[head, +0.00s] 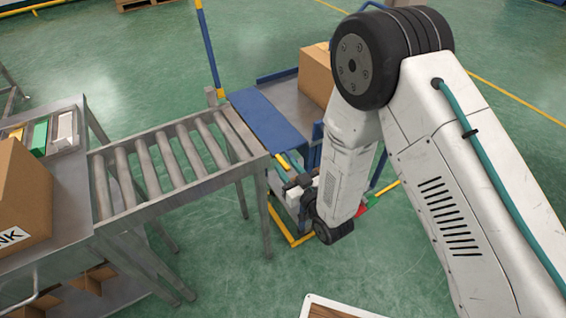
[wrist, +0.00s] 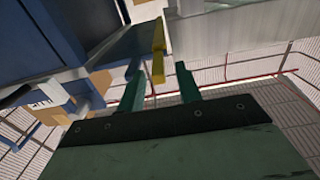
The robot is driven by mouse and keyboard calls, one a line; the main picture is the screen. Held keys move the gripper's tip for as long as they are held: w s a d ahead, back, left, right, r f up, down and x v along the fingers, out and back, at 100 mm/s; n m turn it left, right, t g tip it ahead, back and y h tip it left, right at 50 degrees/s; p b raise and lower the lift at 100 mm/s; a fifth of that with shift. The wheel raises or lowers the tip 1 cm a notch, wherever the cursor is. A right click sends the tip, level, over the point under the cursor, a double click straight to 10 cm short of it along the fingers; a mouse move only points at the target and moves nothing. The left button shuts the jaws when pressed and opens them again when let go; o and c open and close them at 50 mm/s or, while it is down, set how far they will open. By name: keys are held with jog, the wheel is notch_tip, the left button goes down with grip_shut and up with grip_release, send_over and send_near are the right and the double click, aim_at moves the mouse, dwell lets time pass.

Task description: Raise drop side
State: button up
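The drop side (head: 268,118) is a flat blue panel. It lies folded down, roughly level, between the end of the roller conveyor and the cart. A yellow handle (head: 283,161) shows at its near edge; in the wrist view the yellow handle (wrist: 158,66) stands between my fingers. My gripper (wrist: 158,68) is open, with one green finger on each side of the handle and a visible gap to each. In the head view my gripper (head: 290,182) is low by the panel's near edge, partly hidden by my arm.
The roller conveyor (head: 170,160) stands left of the panel. The cart bed (head: 290,100) carries a cardboard box (head: 317,72) at its back. A steel bench (head: 62,215) with a box and trays is at far left. Green floor is clear behind.

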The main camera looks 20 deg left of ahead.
jog(key=shift+x, duration=1.45)
grip_shut()
